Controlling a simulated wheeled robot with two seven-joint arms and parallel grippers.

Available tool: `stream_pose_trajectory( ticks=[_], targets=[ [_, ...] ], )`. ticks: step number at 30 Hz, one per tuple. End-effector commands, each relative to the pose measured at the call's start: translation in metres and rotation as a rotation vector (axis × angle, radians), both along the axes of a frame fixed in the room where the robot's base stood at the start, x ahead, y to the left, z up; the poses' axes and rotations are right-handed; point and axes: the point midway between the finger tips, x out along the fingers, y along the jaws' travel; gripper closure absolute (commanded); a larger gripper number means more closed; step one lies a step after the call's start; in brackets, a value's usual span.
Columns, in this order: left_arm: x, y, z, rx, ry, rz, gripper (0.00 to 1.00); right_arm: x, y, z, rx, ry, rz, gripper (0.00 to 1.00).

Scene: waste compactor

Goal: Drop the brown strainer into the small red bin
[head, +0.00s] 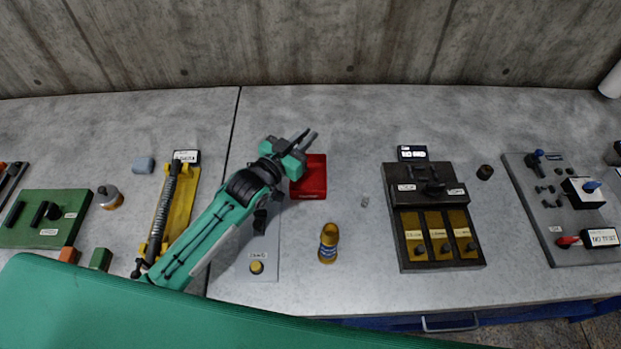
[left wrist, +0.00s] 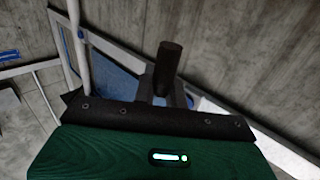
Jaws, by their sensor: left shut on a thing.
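The small red bin (head: 318,177) is a shallow red box on the grey bench, near the middle of the head view. My left gripper (head: 303,139) is above the bench, by the bin's upper left edge, and my arm partly covers the bin's left side. The gripper is shut on a dark brown cylindrical thing, apparently the brown strainer (left wrist: 168,68), which stands out between the fingers in the left wrist view. In the head view the held thing is hard to tell from the dark fingers. The bin cannot be made out in the left wrist view. My right gripper is not in view.
A gold-brown container with a blue band (head: 328,243) stands below the bin. A black panel with yellow plates (head: 439,262) lies to the right. A yellow device (head: 184,209) lies left of my arm. The concrete wall (head: 330,42) rises behind. Bench right of the bin is mostly clear.

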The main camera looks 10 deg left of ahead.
Motion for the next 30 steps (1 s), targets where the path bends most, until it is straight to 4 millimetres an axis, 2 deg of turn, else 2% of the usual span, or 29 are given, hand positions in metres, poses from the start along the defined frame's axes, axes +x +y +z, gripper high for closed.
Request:
stream_pose_trajectory(
  ticks=[1, 4, 9, 14, 22, 23, 26, 30],
  targets=[
    [0.000, 0.000, -0.011, 0.000, 0.000, 0.000, 1.00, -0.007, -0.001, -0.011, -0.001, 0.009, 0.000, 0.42],
    [0.000, 0.000, -0.022, 0.000, 0.000, 0.000, 1.00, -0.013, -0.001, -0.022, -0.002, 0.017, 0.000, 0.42],
    [0.000, 0.000, -0.040, 0.000, 0.000, 0.000, 1.00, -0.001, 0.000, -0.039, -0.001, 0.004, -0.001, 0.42],
    [0.000, 0.000, -0.046, 0.000, 0.000, 0.000, 1.00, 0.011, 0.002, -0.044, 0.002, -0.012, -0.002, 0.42],
    [0.000, 0.000, -0.045, 0.000, 0.000, 0.000, 1.00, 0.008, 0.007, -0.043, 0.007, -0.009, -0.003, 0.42],
    [0.000, 0.000, -0.045, 0.000, 0.000, 0.000, 0.81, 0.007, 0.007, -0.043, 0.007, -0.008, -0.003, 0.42],
    [0.000, 0.000, -0.045, 0.000, 0.000, 0.000, 0.62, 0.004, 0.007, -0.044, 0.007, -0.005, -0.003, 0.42],
    [0.000, 0.000, -0.045, 0.000, 0.000, 0.000, 0.62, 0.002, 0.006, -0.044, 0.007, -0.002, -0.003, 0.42]
  ],
)
